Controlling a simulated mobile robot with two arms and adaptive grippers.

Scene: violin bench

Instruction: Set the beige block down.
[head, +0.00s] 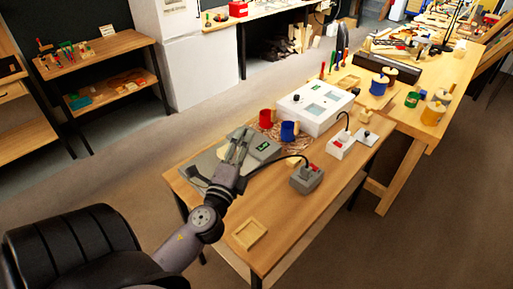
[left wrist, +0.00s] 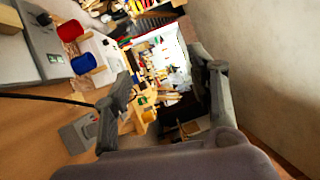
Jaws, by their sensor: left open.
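A shallow, pale wooden square tray (head: 249,234) lies on the front part of the bench, to the right of my left arm in the head view. My right gripper is in neither view.
A grey box with a red button (head: 306,177) and a black cable lies to the right. Bare wood surrounds the tray.

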